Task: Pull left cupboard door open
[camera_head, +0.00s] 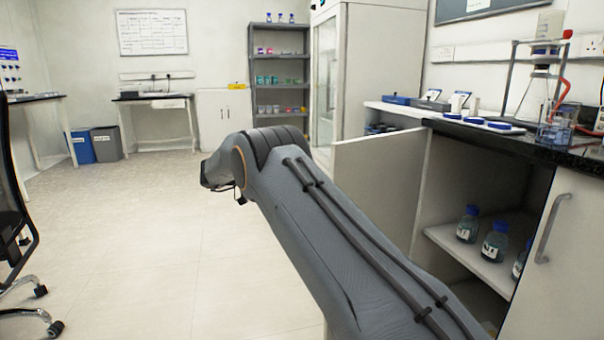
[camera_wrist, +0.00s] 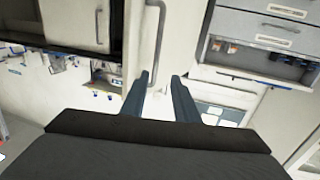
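The left cupboard door (camera_head: 378,182) stands swung outward in the head view, beside the dark opening of the cupboard. My arm covers its lower part. The wrist view is upside down; there the pale door panel (camera_wrist: 135,45) carries a grey bar handle (camera_wrist: 160,40). My gripper (camera_wrist: 162,80) shows two dark fingers apart, with a clear gap. The handle's end lies close to the left finger in the picture; I cannot tell whether it touches. In the head view my fingers are hidden behind my arm.
The right cupboard door (camera_head: 560,265) is shut, with a bar handle (camera_head: 551,228). Blue-capped bottles (camera_head: 494,242) stand on the inner shelf (camera_head: 455,245). The dark worktop (camera_head: 515,143) above bears glassware. A chair (camera_head: 15,215) stands at the left; the floor (camera_head: 150,240) between is clear.

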